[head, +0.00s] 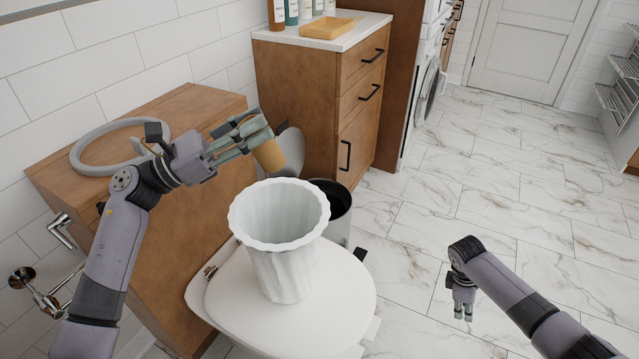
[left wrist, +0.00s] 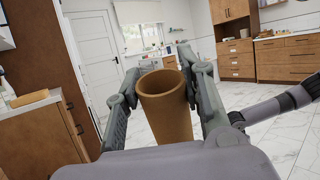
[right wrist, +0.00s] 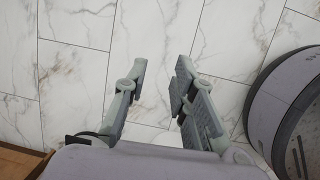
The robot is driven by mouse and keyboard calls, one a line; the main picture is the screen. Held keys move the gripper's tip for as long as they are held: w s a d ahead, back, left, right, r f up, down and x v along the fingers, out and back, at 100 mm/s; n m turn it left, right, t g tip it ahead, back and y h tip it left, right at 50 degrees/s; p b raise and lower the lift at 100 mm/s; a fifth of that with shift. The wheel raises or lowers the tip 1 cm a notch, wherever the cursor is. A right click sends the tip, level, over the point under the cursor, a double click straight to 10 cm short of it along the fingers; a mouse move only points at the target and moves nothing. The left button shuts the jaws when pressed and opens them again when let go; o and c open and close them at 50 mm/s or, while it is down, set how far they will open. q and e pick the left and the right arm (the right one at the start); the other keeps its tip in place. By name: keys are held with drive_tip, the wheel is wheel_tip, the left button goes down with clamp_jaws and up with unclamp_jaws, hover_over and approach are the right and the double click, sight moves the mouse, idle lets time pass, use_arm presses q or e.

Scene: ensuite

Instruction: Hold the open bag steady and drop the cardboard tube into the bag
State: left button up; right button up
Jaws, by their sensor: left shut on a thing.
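The open white bag (head: 282,262) stands upright on the white toilet lid (head: 345,290), its wide scalloped mouth facing up. The brown cardboard tube (head: 270,155) is in my left gripper (head: 258,142), tilted, above and behind the bag's rim in the head view. In the left wrist view the tube (left wrist: 166,105) sits between the two fingers, its open end showing. My right gripper (head: 463,305) hangs low over the floor to the right, apart from the bag. In the right wrist view its fingers (right wrist: 157,88) are spread with nothing between them. The bag's bottom inside is hidden.
A metal bin (head: 340,218) with a dark opening stands right behind the bag. A wooden ledge (head: 180,115) with a grey ring (head: 88,165) is at left. A wooden cabinet (head: 330,90) stands behind. Marble floor (head: 450,200) at right is clear.

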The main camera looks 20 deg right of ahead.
drive_tip(key=w+a+r+n+y, duration=0.1)
drive_tip(key=w+a+r+n, duration=0.4)
drive_tip(key=w+a, duration=0.25)
wheel_tip(320, 180, up, 29)
drive_tip(key=n+t+y, duration=0.2)
drive_tip(key=n, duration=2)
hover_over(320, 204)
drive_tip(key=shift+w+d, duration=0.15)
drive_tip(key=shift+d, duration=0.1)
use_arm(q)
drive_tip(key=shift+a, duration=0.1)
use_arm(e)
drive_tip(key=shift+a+n, duration=0.25)
drive_tip(key=shift+n, duration=0.05)
wheel_tip(320, 204, down, 12)
drive_tip(key=shift+r, duration=0.1)
drive_tip(key=shift+c, duration=0.2)
